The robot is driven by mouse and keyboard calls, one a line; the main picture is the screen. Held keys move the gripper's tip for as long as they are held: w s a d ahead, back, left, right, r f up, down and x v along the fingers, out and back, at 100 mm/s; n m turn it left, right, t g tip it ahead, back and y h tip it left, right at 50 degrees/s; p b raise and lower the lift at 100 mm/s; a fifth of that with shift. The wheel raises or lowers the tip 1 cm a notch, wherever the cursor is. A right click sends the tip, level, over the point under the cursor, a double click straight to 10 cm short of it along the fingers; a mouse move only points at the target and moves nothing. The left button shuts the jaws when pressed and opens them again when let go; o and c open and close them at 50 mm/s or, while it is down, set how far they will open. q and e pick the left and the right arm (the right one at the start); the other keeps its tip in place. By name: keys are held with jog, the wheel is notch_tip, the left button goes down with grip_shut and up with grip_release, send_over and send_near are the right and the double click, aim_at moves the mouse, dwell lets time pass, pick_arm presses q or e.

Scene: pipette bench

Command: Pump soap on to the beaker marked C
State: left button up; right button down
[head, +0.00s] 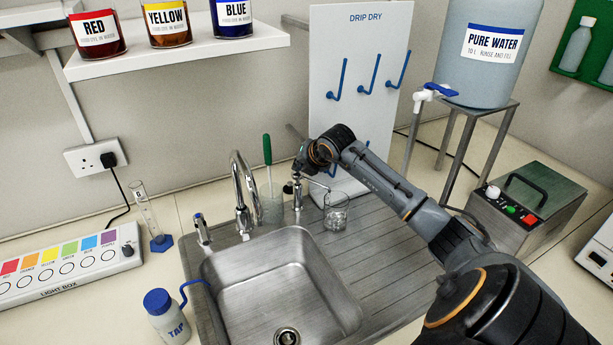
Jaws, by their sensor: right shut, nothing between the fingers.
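The soap pump (297,199) is a small metal dispenser standing behind the sink's right back corner. Its thin spout reaches right, over a small clear glass beaker (336,214) on the ribbed drainboard. The mark on the beaker is too small to read. My right gripper (298,174) is shut and empty, just above the pump's head. I cannot tell whether it touches the head, as the gripper partly hides it. My left gripper is not in view.
The sink (275,290) has a tall tap (242,200) to the left of the pump. A glass with a green-handled brush (267,150) stands between them. The drip-dry board (362,50) rises behind. A blue-capped TAP bottle (166,318) stands front left. The pure water tank (487,45) is right.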

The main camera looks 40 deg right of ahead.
aim_at(299, 174)
jog(key=shift+f, duration=0.2)
jog(key=shift+r, duration=0.1)
jog(key=shift+a+r, duration=0.1)
jog(key=shift+r, duration=0.25)
dwell(0.3)
jog(key=shift+r, duration=0.1)
jog(key=shift+r+p, duration=1.4)
jog(key=shift+r, duration=1.65)
jog(key=shift+f, duration=0.15)
